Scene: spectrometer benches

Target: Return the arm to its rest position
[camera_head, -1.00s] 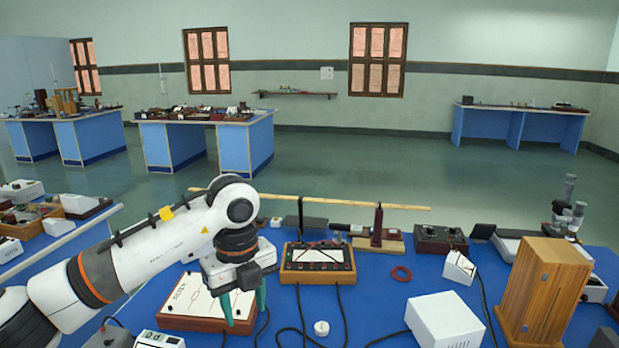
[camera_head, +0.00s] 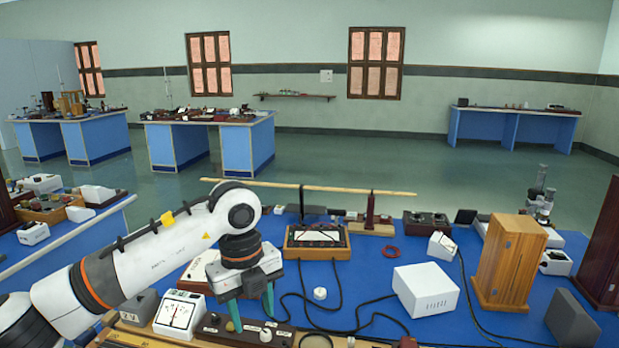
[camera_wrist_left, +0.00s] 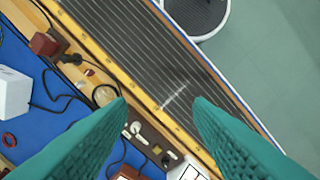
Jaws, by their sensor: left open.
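My left arm comes in from the left in the head view. Its gripper (camera_head: 252,307) points down over the blue bench (camera_head: 375,285), with two green fingers spread apart and nothing between them. In the left wrist view the fingers (camera_wrist_left: 160,115) also stand apart, above a long ribbed board with a yellow edge (camera_wrist_left: 125,62). My right gripper is in neither view.
Near the gripper are a white-faced meter (camera_head: 178,314) and a dark switch box (camera_head: 236,332). A white box (camera_head: 426,290) and a wooden cabinet (camera_head: 510,262) stand to the right. Black cables cross the blue bench.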

